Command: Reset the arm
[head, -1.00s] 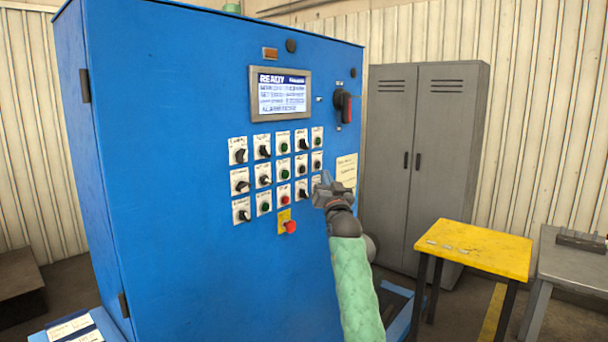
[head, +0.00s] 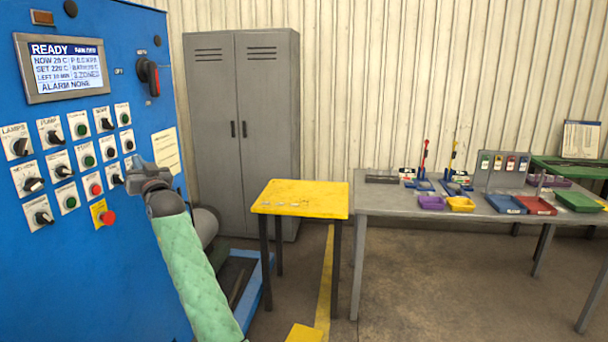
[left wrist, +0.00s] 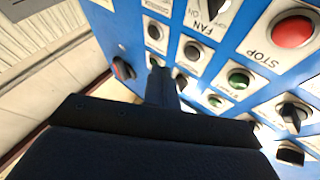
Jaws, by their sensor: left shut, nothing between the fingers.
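My left arm, in a green quilted sleeve, reaches up from the bottom of the head view. My left gripper (head: 138,168) is shut and empty, in front of the right part of the blue control cabinet's (head: 120,290) button panel. In the left wrist view the shut fingers (left wrist: 162,88) point at the panel near small knobs. A red STOP button (left wrist: 293,29) and a green button (left wrist: 238,80) show there too. I cannot tell whether the fingertips touch the panel. The cabinet screen (head: 65,66) reads READY and ALARM NONE. My right gripper is not in view.
A small yellow table (head: 300,197) stands right of the cabinet, before a grey locker (head: 243,130). A long grey table (head: 400,202) with coloured trays is at the right. A red emergency button (head: 108,217) is left of my gripper.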

